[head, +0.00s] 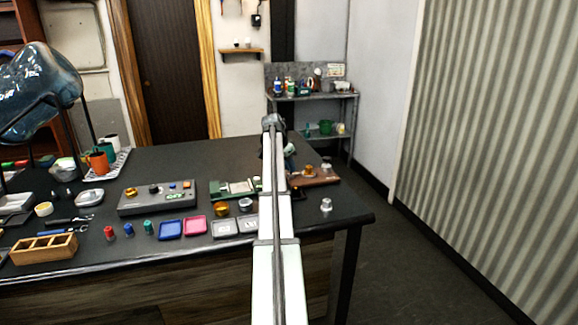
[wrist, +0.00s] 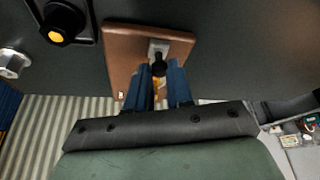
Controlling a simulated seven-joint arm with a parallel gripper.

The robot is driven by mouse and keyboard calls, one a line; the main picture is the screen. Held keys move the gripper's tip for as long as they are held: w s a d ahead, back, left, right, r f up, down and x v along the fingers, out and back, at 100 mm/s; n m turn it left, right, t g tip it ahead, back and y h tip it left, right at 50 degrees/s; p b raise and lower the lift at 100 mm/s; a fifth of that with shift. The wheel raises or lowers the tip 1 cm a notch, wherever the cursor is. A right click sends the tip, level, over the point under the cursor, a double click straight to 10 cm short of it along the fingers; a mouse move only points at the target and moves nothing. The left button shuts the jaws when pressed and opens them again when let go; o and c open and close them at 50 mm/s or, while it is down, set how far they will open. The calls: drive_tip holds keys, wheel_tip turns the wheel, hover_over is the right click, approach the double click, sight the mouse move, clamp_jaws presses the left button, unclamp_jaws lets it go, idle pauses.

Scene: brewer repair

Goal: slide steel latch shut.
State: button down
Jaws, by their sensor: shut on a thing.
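The steel latch (wrist: 158,45) shows in the wrist view as a small light-grey plate with a dark knob (wrist: 159,66). It is mounted on a brown board (wrist: 122,47). My gripper (wrist: 161,76) has its two blue fingers on either side of the knob and is shut on it. A small amber bit shows between the fingers below the knob. In the head view the brown board (head: 325,178) lies near the right end of the dark table. My arm hides the latch and the gripper there. How far the latch is slid cannot be told.
A clear knob-like piece (head: 326,205) stands in front of the board near the table's right edge. A green device (head: 233,189) and a grey control box (head: 157,198) lie to the left. Blue and pink trays (head: 195,225) line the front. Open floor lies to the right.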

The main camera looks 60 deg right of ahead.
drive_tip(key=shift+s+d, duration=0.85)
drive_tip(key=shift+s, duration=0.05)
drive_tip(key=c, duration=1.3)
unclamp_jaws()
drive_tip(key=shift+d, duration=0.1)
drive_tip(key=shift+c, duration=0.2)
drive_tip(key=o, duration=0.3)
drive_tip(key=v, duration=1.4)
drive_tip(key=shift+w+f, duration=0.1)
